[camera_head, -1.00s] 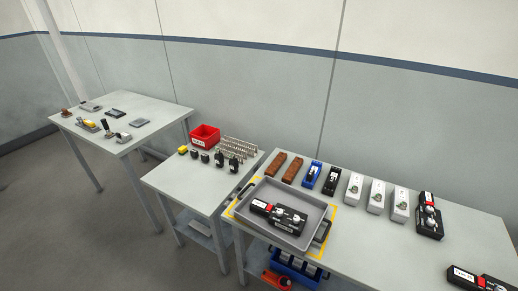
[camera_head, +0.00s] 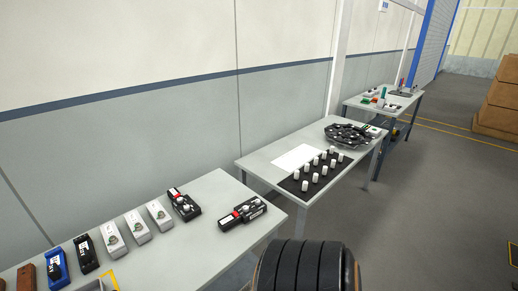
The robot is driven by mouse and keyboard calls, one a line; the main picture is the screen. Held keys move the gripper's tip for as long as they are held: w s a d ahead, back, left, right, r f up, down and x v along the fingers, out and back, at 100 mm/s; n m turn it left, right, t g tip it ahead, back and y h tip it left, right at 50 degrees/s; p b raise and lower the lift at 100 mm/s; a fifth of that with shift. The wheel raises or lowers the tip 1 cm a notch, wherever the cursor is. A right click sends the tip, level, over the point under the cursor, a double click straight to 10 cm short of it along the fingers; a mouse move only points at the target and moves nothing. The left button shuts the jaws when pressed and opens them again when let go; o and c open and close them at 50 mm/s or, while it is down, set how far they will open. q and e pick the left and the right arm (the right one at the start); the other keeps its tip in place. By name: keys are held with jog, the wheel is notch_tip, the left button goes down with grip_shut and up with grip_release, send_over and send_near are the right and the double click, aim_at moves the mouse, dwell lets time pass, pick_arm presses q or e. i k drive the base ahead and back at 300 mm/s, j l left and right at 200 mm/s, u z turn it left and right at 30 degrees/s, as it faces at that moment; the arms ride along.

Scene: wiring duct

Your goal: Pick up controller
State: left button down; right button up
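Two black devices with red and white label parts stand on the near table (camera_head: 190,262); I cannot tell for sure which one is the controller. One black device (camera_head: 184,205) lies near the back edge, to the right of the white boxes. The other black device (camera_head: 243,213) lies near the table's right end, with a pale knob or fitting on it. Both lie apart from each other on the bare top. Neither of my grippers shows in this view.
White boxes (camera_head: 136,226), a black unit (camera_head: 85,253), a blue unit (camera_head: 57,262) and a brown block (camera_head: 26,278) stand in a row. Another table (camera_head: 258,170) holds a black mat with white cylinders. A farther table (camera_head: 352,103) and brown boxes (camera_head: 497,108) stand beyond.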

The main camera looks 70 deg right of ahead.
aim_at(228, 222)
jog(key=z, duration=2.1)
jog(key=i+l, duration=0.15)
jog(key=l, duration=0.25)
jog(key=i+l+u, duration=0.1)
jog(key=l, duration=0.3)
